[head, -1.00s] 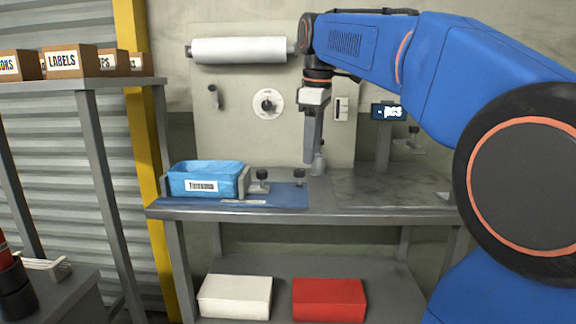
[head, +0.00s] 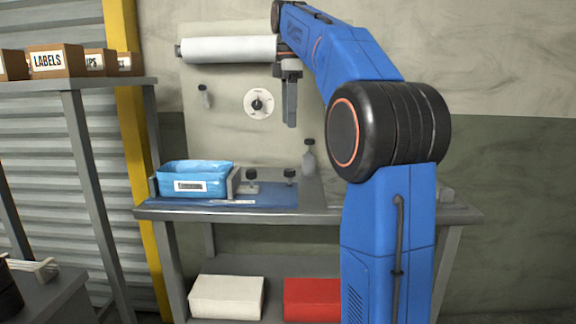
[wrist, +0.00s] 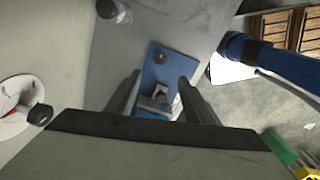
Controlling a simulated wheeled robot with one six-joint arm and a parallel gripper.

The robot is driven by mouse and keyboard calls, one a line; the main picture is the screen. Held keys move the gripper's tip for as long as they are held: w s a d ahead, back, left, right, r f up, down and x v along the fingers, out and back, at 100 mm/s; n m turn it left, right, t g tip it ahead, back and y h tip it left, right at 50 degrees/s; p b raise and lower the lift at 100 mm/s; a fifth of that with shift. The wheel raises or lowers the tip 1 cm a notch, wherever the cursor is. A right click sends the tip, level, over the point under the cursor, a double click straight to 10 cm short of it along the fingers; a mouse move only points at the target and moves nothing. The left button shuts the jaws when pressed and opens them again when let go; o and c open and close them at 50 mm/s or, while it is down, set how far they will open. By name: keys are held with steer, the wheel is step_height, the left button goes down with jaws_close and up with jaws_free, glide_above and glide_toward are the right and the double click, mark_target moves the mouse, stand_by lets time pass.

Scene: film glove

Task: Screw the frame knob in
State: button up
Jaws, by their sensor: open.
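Two small black-topped knobs stand at the back of the blue mat (head: 222,201) in the head view. The right knob (head: 290,173) stands alone; I cannot tell which is the frame knob. My gripper (head: 290,124) points down, open and empty, above and apart from the knobs. In the wrist view, my gripper's fingers (wrist: 158,98) stand either side of a grey block (wrist: 156,101) below; a dark knob (wrist: 187,58) lies farther off.
A bottle (head: 309,157) stands right of the knobs on the grey bench (head: 325,212). A white roll (head: 230,50) and dial (head: 258,104) are on the wall panel behind. White (head: 227,297) and red (head: 312,299) boxes lie on the lower shelf.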

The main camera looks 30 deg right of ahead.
mark_target(289, 170)
step_height(289, 170, down, 15)
steer(key=shift+r, duration=0.1)
stand_by(0.4)
steer(key=c, duration=1.1)
